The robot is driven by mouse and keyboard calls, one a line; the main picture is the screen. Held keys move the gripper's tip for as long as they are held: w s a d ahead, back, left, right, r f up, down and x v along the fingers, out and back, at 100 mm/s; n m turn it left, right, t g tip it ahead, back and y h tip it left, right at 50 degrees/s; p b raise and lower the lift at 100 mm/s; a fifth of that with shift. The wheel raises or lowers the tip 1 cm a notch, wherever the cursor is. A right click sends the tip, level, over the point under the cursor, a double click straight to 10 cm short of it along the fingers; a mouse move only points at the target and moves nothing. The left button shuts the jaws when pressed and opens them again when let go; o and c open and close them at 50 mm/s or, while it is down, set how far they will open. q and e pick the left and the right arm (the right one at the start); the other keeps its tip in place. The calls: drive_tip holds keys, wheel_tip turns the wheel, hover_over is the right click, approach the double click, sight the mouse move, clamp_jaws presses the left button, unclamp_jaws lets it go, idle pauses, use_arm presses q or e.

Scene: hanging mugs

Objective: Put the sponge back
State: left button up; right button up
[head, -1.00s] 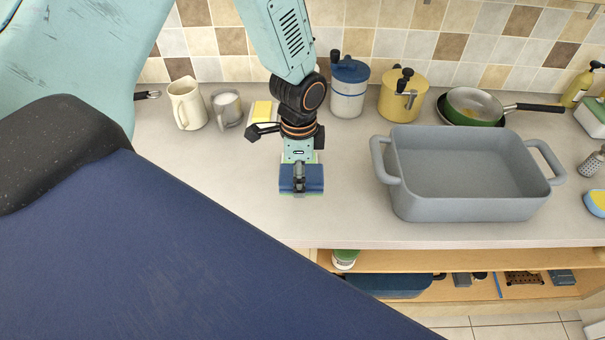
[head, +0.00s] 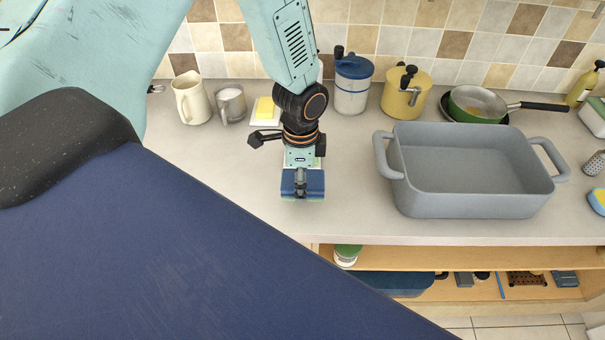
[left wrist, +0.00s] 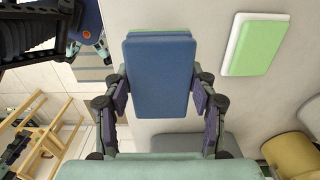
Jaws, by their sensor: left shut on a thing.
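My left gripper (head: 302,180) is shut on a blue sponge (head: 289,188) with a green layer on its underside. The sponge is just above or on the counter near its front edge; I cannot tell whether it touches. In the left wrist view the gripper (left wrist: 160,92) has its two fingers at the sides of the sponge (left wrist: 160,75), whose blue face is toward the camera. My right gripper is not in view.
A large grey baking dish (head: 470,208) stands right of the gripper. A green-and-white slab (left wrist: 256,45) lies beside the gripper.

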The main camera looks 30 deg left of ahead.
use_arm(q)
drive_tip(key=shift+s+f, duration=0.2)
drive_tip(key=shift+f, duration=0.25)
drive_tip(key=shift+f+b, duration=0.35)
drive_tip(key=f, duration=0.1)
drive_tip(key=w+f+b, duration=0.1)
drive_tip(key=shift+w+a+f, duration=0.2)
drive_tip(key=shift+f, duration=0.4)
drive_tip(key=shift+s+d, duration=0.15)
drive_tip(key=shift+s, duration=0.2)
drive_tip(key=shift+s+r, duration=0.1)
drive_tip(key=shift+s, duration=0.15)
drive_tip(key=shift+w+f, duration=0.35)
drive_tip(key=shift+w, duration=0.2)
drive_tip(key=shift+s+b, duration=0.3)
drive_tip(key=shift+s, duration=0.15)
drive_tip(key=shift+w+f, duration=0.1)
drive_tip(key=shift+f, duration=0.05)
drive_tip(key=o, duration=1)
drive_tip(key=shift+w+f, duration=0.15)
drive_tip(key=shift+w, duration=0.15)
drive_tip(key=shift+o, duration=0.9)
drive_tip(key=shift+s, duration=0.1)
drive_tip(key=shift+s+r, duration=0.2)
drive_tip(key=shift+s, duration=0.05)
